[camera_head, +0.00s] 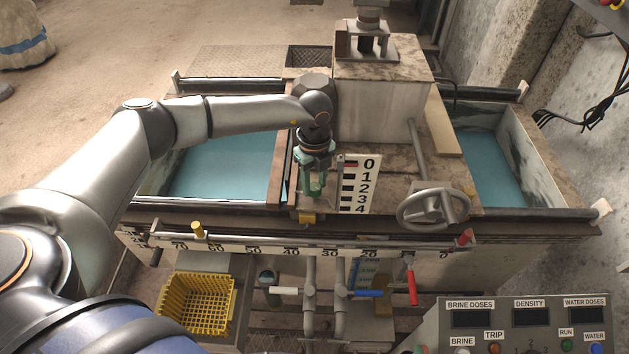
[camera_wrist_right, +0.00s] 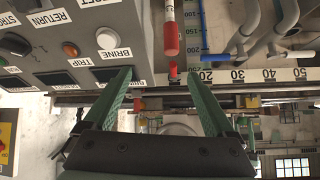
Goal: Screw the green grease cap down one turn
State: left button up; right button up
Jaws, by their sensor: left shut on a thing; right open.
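My left gripper (camera_head: 314,190) reaches in from the left and points down, beside the white scale plate (camera_head: 358,186) marked 0 to 4. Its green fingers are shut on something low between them. I take that to be the green grease cap, but the fingers cover it and its colour blends with theirs. How far it is screwed down cannot be told. My right gripper (camera_wrist_right: 158,76) shows only in the right wrist view. Its green fingers are apart with nothing held between them, near the button panel (camera_wrist_right: 75,45).
A handwheel (camera_head: 433,207) stands right of the scale plate. Blue-floored tanks lie on both sides. A long ruler rail (camera_head: 275,250) runs along the front, with a red handle (camera_head: 411,285) and a blue handle (camera_head: 367,293) below. A yellow basket (camera_head: 197,303) sits at front left.

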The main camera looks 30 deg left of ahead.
aim_at(315, 186)
pick_arm(q)
grip_shut()
jog(key=m, duration=0.3)
jog(key=shift+m, duration=2.2)
jog(key=shift+r, duration=0.1)
jog(key=o, duration=1.1)
grip_release()
jog(key=shift+o, duration=0.2)
notch_tip(315, 186, up, 12)
jog(key=shift+r+p, duration=0.25)
jog(key=shift+p, duration=0.2)
